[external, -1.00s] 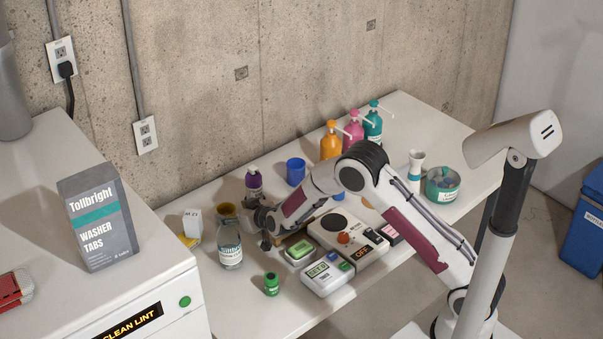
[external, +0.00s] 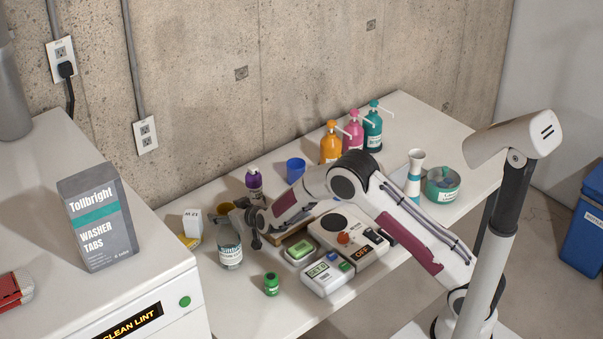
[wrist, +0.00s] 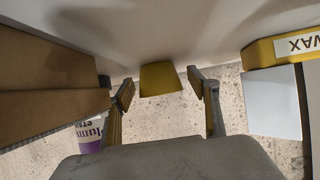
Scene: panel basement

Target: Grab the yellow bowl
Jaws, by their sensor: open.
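The yellow bowl (external: 223,208) stands on the white table near the wall, behind the clear labelled jar, and is partly hidden by the jar and my gripper. In the wrist view a yellow tapered shape that looks like the bowl (wrist: 160,78) shows just ahead, between my fingertips. My gripper (external: 243,219) is open at the bowl's right side in the external view. In the wrist view my gripper (wrist: 162,84) has a finger on each side of the yellow shape, with gaps showing. I cannot tell whether either finger touches it.
The jar (external: 230,252) stands close in front of the bowl. A white box (external: 192,223) is to the left, and a purple-topped bottle (external: 254,184) and blue cup (external: 296,171) are to the right. A green bottle (external: 271,284) and devices (external: 327,273) occupy the front.

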